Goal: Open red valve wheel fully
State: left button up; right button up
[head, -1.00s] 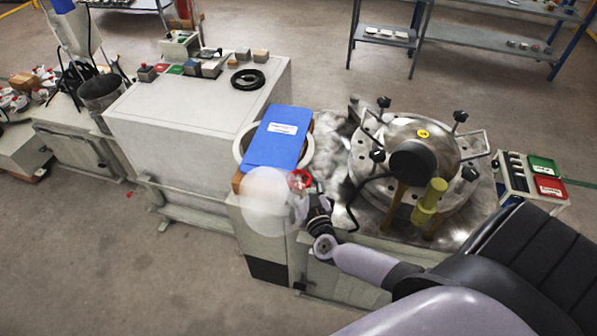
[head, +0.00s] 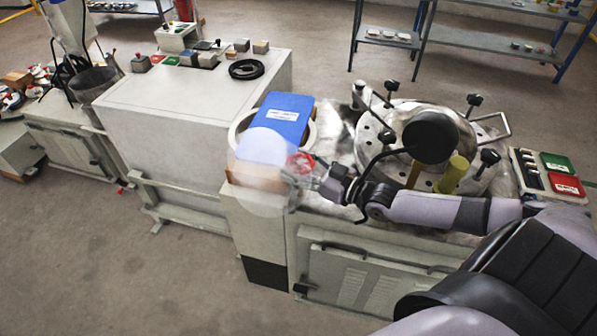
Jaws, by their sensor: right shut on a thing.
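The red valve wheel (head: 300,162) is small and sits at the front of the bench, just right of the blue folder. My right gripper (head: 298,178) is at the wheel, shut on it, with the arm coming in from the right. A translucent white sphere (head: 262,170) overlaps the gripper's left side and partly veils the fingertips. How far the wheel is turned cannot be told. My left gripper is not in view.
The blue folder (head: 284,117) lies on a round white-rimmed part behind the wheel. A metal vessel with clamp handles (head: 430,138) stands to the right. A control box with green and red panels (head: 550,172) is further right. A white cabinet (head: 185,110) stands left.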

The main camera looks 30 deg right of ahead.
jog(key=shift+r, duration=0.1)
dwell(0.4)
jog(key=o, duration=1.2)
jog(key=shift+v, duration=5.95)
jog(key=shift+c, duration=0.2)
